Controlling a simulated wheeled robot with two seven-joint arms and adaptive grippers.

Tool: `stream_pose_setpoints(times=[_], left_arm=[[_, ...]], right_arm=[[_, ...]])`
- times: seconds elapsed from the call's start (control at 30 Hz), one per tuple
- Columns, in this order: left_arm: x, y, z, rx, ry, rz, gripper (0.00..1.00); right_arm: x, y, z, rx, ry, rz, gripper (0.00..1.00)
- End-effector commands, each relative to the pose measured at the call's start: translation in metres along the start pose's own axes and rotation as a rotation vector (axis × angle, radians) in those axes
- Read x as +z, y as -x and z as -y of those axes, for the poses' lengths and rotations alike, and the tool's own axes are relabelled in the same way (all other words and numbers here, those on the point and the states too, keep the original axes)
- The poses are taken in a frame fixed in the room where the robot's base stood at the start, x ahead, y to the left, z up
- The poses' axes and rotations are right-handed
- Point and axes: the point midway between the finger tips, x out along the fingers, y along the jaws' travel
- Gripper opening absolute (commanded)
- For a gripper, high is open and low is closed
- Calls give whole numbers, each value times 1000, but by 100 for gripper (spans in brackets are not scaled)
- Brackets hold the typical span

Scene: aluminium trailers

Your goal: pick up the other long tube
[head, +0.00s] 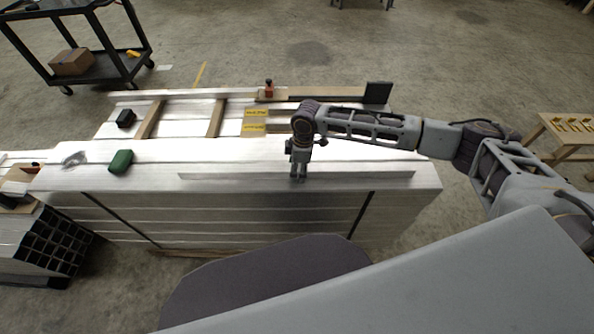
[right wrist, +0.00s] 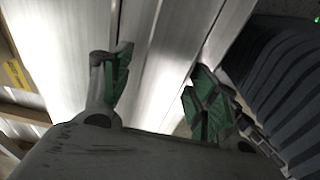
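A long, thin silvery tube (head: 365,175) lies lengthwise near the front edge of the top of the aluminium stack (head: 75,180). My right gripper (head: 298,178) points down over the tube, near its middle. In the right wrist view, the gripper's green-padded fingers (right wrist: 160,92) are apart. Bright metal (right wrist: 180,60) runs lengthwise between them, and I see no clear contact from either pad. The fingertips' height against the tube is hard to judge. My left gripper is not in view.
A green box (head: 121,161) and a black box (head: 125,118) sit on the left part. Wooden strips (head: 216,118), yellow labels (head: 256,113) and a red-and-black item (head: 269,88) lie behind. A cart (head: 100,68) stands back left, a wooden bench (head: 565,135) right.

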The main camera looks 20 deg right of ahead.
Motion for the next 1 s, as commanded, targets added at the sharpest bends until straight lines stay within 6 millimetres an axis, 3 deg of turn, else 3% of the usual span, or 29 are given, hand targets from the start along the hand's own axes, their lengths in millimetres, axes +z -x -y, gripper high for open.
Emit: stream_pose_setpoints(times=[0.03, 0.43, 0.67, 1.0], left_arm=[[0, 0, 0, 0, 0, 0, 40], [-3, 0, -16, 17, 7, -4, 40], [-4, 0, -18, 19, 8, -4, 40], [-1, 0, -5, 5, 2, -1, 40]], right_arm=[[0, 0, 0, 0, 0, 0, 50], [0, 0, 0, 0, 0, 0, 0], [-1, 2, -1, 3, 0, -3, 0], [-2, 6, -1, 3, 0, -4, 0]])
